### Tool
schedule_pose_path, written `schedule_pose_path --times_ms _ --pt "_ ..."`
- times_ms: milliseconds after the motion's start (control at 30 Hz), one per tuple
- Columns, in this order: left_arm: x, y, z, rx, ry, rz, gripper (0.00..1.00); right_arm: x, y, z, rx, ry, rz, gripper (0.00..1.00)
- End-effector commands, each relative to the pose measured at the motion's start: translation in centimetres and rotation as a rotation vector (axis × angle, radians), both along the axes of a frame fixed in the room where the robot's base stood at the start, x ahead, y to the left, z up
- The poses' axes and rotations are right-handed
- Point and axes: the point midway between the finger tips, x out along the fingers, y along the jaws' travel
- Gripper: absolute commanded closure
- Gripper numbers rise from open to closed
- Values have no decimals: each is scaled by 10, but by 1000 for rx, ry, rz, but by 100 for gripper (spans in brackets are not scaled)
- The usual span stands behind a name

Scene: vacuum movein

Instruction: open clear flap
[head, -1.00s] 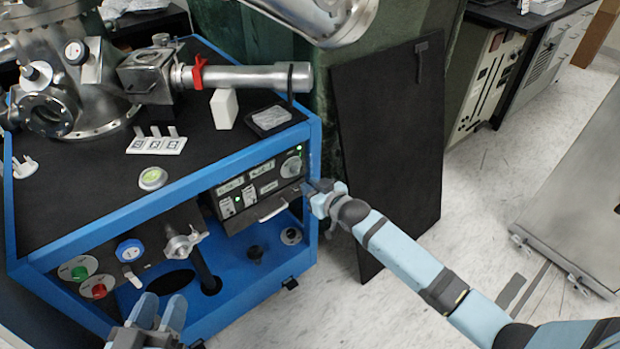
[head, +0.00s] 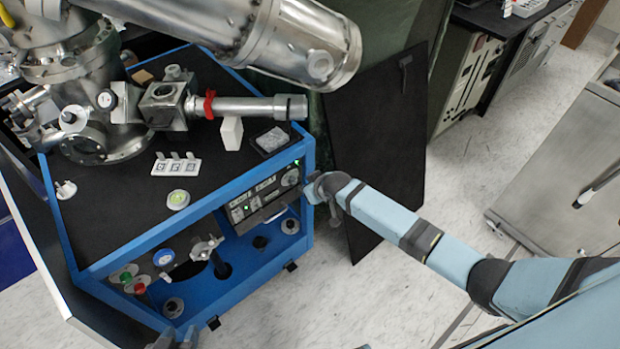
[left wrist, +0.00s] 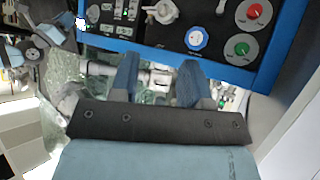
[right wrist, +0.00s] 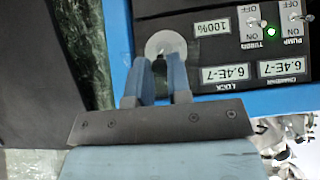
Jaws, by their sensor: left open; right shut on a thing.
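The control panel (head: 258,198) is in the right part of the blue cart's front. I cannot make out a clear flap on it. My right gripper (head: 314,190) is at the panel's right end. In the right wrist view, my right gripper (right wrist: 156,70) is shut at the pale round knob (right wrist: 165,44), beside the lit displays; the fingers hide part of the grip. My left gripper (head: 172,338) is at the bottom edge of the head view, low in front of the cart. In the left wrist view, my left gripper (left wrist: 160,68) is open, with nothing clearly held between its fingers.
The blue-framed cart (head: 140,255) carries steel vacuum parts. A black board (head: 375,150) leans behind my right arm. A large steel cylinder (head: 300,45) hangs above.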

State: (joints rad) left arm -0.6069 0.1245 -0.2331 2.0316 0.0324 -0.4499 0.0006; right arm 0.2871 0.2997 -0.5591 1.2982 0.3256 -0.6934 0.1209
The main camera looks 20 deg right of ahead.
Motion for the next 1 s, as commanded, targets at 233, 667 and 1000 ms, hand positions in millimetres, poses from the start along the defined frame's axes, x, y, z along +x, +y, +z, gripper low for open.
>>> schedule_pose_path --times_ms 233,667,1000 --pt "-6 5 48 39 -35 -24 57 3 2 33 -80 220 0 100" --pt "-5 4 81 38 -35 -23 57 17 7 57 -199 552 0 100" --pt "-5 4 84 37 -34 -23 57 25 9 66 -248 687 0 100"
